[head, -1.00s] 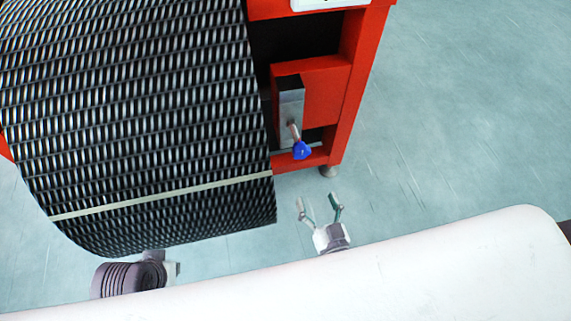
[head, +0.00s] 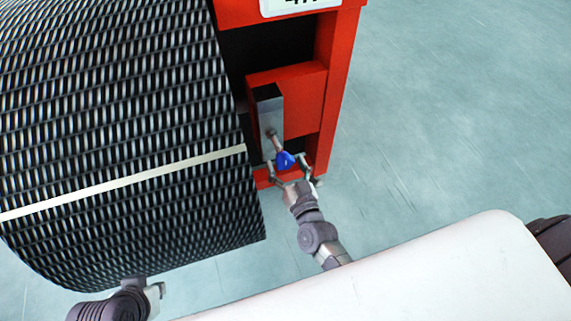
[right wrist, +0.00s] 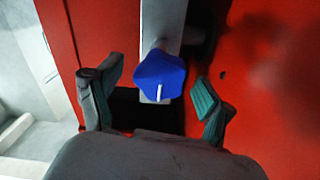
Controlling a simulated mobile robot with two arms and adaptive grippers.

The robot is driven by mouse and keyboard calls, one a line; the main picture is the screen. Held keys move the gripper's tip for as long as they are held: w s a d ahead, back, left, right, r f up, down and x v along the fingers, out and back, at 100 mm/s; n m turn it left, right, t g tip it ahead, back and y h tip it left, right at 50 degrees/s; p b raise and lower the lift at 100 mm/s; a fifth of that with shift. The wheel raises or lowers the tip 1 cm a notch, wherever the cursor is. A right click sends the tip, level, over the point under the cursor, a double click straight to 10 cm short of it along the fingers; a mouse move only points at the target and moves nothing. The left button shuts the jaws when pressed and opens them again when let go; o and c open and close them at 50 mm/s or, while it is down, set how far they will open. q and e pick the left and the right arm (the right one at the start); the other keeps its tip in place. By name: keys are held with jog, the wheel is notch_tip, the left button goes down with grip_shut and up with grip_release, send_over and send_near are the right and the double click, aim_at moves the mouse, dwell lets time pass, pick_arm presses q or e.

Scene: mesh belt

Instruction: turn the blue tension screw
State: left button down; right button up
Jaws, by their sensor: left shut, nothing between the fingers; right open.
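The blue tension screw (head: 286,160) is a knob on a short metal shaft, sticking out of a grey metal block (head: 268,125) in the red frame. In the right wrist view the blue knob (right wrist: 160,72) has a white mark pointing down. My right gripper (head: 290,170) is open, with one finger on either side of the knob. In the right wrist view gaps show between the knob and both fingers. My left gripper (head: 155,293) is shut and empty, low at the left by the belt's lower edge, its fingers partly hidden.
The dark mesh belt (head: 110,110) with a pale cross strip (head: 120,184) curves down just left of the screw. The red frame (head: 335,90) surrounds the block and screw. The floor to the right (head: 450,110) is clear.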

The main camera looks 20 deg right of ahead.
pick_arm(q)
jog(key=shift+w+r, duration=0.1)
jog(key=shift+w, duration=0.15)
pick_arm(e)
jog(key=shift+w, duration=0.25)
jog(key=c, duration=1.2)
jog(key=shift+o, duration=0.2)
jog(key=shift+m+p, duration=0.35)
jog(key=shift+m, duration=0.65)
jog(key=m, duration=0.2)
jog(key=shift+m+p, duration=0.3)
jog(key=m, duration=0.3)
jog(key=shift+m, duration=0.3)
jog(key=m, duration=0.3)
jog(key=shift+f, duration=0.1)
pick_arm(q)
jog(key=shift+s+a+g, duration=0.15)
jog(key=shift+s+g, duration=0.1)
jog(key=shift+s, duration=0.4)
jog(key=shift+s+a+g, duration=0.15)
jog(key=shift+s+g, duration=0.1)
jog(key=shift+s, duration=0.4)
pick_arm(e)
jog(key=shift+m, duration=1.8)
